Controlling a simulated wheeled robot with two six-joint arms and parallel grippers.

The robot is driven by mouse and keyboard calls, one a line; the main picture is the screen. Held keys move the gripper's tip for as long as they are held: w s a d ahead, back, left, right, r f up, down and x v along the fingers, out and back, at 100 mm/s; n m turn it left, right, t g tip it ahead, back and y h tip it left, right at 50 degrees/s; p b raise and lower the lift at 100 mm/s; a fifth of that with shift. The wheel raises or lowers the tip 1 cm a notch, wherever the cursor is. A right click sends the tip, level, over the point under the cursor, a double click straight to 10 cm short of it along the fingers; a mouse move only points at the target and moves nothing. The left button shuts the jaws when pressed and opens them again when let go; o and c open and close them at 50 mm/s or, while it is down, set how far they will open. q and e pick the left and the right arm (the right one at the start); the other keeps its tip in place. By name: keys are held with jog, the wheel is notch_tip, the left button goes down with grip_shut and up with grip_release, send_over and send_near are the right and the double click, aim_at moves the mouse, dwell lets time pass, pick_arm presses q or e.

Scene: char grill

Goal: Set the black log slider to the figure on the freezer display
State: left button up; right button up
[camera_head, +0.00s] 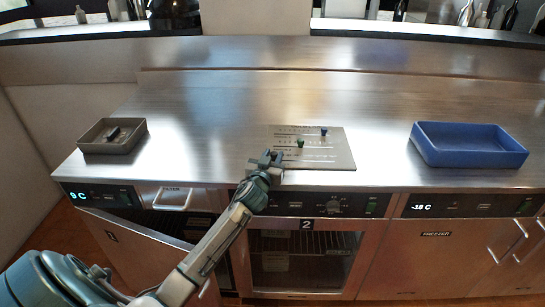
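The log panel (335,158) is a grey plate with scale lines, lying on the steel counter. The freezer display (421,208) at the right reads -18 C. My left gripper (270,157) is at that near left corner of the panel. Its fingers are too small to tell whether they are open, shut or holding anything. My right gripper is not in view.
A grey-brown tray (87,148) with a dark object (112,133) stands at the left. An empty blue tray (470,158) stands at the right. A left display (78,195) seems to read 9 C. The door (140,240) below it stands ajar. The counter behind the panel is clear.

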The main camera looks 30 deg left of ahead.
aim_at(302, 164)
pick_arm(q)
grip_shut()
jog(key=shift+d, duration=0.1)
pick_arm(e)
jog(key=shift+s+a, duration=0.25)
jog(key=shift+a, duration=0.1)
